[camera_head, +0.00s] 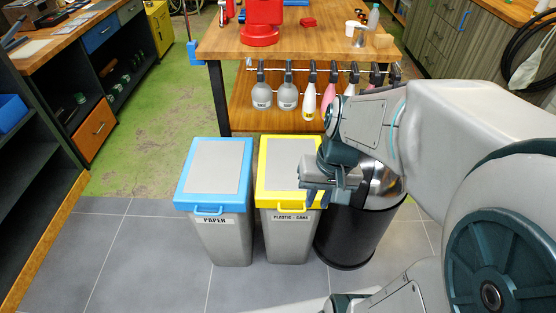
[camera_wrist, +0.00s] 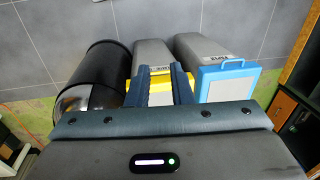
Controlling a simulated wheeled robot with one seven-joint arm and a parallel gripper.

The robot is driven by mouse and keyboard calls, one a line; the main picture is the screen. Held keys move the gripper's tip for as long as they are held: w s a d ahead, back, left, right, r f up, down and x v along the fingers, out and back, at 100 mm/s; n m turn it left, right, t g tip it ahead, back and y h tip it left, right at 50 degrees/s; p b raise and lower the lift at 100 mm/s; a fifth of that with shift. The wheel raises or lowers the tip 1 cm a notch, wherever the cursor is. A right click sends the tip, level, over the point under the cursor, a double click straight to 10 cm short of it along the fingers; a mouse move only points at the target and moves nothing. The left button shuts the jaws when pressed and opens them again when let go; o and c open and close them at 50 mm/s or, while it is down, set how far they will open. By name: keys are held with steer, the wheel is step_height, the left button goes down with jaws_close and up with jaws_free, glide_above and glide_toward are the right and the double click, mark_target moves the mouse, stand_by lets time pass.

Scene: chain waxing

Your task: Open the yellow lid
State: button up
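The yellow lid (camera_head: 265,165) has a grey top panel and lies shut on the grey bin labelled "PLASTIC - CANS" (camera_head: 288,240). Its yellow front handle shows at the front edge, left of my gripper. My gripper (camera_head: 312,196) is over the lid's front right corner in the head view and hides that corner. In the wrist view my gripper (camera_wrist: 160,72) has two dark blue fingers with a gap between them. Part of the yellow lid (camera_wrist: 160,86) shows in that gap. Whether a finger touches the lid is unclear.
A grey bin with a blue lid (camera_head: 214,165), labelled "PAPER", stands close on the left. A round black and steel bin (camera_head: 345,235) stands close on the right, partly behind my arm. A wooden workbench (camera_head: 300,45) with hanging spray bottles (camera_head: 286,95) is behind.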

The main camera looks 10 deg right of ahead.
steer(key=w+d+f+m+g+y+b, duration=0.1)
steer(key=w+f+y+b, duration=0.15)
steer(key=f, duration=0.45)
steer(key=w+f+m+y+b, duration=0.1)
steer(key=f+m+y+b, duration=0.1)
steer(key=f+b, duration=0.3)
steer(key=m+t+y+b, duration=0.7)
steer(key=t+y+b, duration=0.1)
steer(key=b, duration=0.2)
glide_toward(291, 211)
steer(key=shift+m+h, duration=0.25)
steer(key=shift+m, duration=0.05)
steer(key=b+x, duration=0.3)
steer(key=x, duration=0.7)
steer(key=shift+w, duration=0.1)
jaws_close()
